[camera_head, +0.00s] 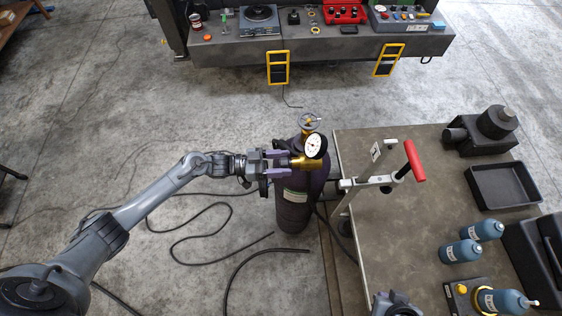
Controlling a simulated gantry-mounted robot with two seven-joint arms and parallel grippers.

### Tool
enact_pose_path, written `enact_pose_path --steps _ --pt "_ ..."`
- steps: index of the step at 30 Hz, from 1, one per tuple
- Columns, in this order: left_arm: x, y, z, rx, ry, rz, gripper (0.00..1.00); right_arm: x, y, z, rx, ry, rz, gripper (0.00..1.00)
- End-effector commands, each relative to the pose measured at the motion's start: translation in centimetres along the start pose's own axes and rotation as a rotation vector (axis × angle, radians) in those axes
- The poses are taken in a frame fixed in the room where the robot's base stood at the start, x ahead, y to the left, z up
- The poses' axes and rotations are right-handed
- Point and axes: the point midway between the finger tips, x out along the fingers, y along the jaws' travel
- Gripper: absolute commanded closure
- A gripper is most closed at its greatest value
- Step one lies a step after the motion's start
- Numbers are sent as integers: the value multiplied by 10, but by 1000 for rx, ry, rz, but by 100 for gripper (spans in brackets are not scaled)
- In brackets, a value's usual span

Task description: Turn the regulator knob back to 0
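A dark purple gas cylinder (292,210) stands upright on the floor, left of the workbench cart. A brass regulator (308,163) with a round white gauge (314,146) sits at its top. The gauge's reading is too small to tell. My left gripper (287,163) reaches in from the left. Its two purple fingers are apart, one on each side of the regulator's left brass end, where the knob appears to be. The fingers hide most of the knob, and I cannot tell whether they touch it. My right gripper's fingers do not show.
A cart (420,225) at right carries a red-handled tool (413,160), a black tray (502,185) and blue bottles (460,251). Black hoses (205,213) lie on the floor. A grey bench (330,45) stands at the back. The floor between is mostly clear.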

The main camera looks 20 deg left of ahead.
Motion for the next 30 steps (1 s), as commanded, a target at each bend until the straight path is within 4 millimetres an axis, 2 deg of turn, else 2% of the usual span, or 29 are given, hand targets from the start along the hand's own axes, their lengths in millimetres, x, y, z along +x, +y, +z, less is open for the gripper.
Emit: enact_pose_path --steps 10,14,30 --pt "-1 0 0 1 -1 -1 31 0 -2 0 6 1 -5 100" --pt "-8 -1 2 1 -1 -2 31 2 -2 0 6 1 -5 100" --pt "-91 0 2 0 -3 -2 31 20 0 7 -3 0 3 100"
